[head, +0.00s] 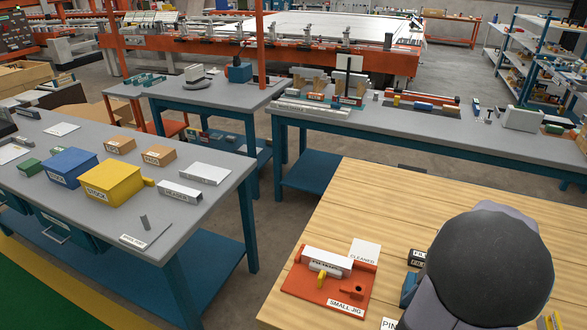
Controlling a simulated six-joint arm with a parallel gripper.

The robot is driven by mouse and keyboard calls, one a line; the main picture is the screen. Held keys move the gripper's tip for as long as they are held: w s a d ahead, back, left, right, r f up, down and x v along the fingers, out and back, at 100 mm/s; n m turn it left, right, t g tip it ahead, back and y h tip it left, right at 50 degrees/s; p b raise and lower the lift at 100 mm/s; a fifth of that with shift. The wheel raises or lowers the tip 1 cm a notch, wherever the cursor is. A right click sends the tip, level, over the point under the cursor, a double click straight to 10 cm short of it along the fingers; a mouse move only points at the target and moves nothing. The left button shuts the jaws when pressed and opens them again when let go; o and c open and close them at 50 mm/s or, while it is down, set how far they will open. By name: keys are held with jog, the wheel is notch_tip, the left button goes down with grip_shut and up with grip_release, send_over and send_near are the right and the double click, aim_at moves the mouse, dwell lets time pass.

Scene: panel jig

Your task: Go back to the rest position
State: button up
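A large dark rounded link of my arm (488,268) fills the lower right of the head view, over the wooden table (400,205). My gripper does not show; the arm hides that area or it lies outside the picture. Left of the arm, an orange-red plate labelled SMALL JIG (305,293) lies on the wooden table. A white block (328,262) and a yellow piece (323,274) sit on it. I see nothing held.
A white card labelled CLEANED (365,252) lies beside the jig. A blue item (409,290) and small dark labelled blocks (417,257) sit close to my arm. A grey bench (105,215) with blue and yellow boxes stands left; another bench (420,125) stands behind.

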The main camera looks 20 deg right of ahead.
jog(key=s+a+f+m+g+h, duration=0.1)
jog(key=s+a+f+m, duration=0.1)
jog(key=m, duration=0.8)
jog(key=s+a+f+m+g, duration=0.1)
jog(key=s+a+f+m, duration=0.1)
jog(key=m, duration=0.8)
jog(key=w+a+r+n, duration=0.1)
jog(key=w+a+n, duration=0.1)
jog(key=a, duration=0.5)
jog(key=w+a+r+n+h+p, duration=0.1)
jog(key=w+a+n, duration=0.1)
jog(key=a+n, duration=0.3)
jog(key=w+a+r+n, duration=0.1)
jog(key=w+a+n, duration=0.2)
jog(key=a, duration=0.6)
jog(key=shift+a+r+n+p, duration=0.15)
jog(key=shift+n+p, duration=0.2)
jog(key=shift+n, duration=0.35)
notch_tip(320, 180, down, 38)
jog(key=b, duration=3.7)
jog(key=shift+r+b, duration=0.15)
jog(key=shift+b, duration=0.2)
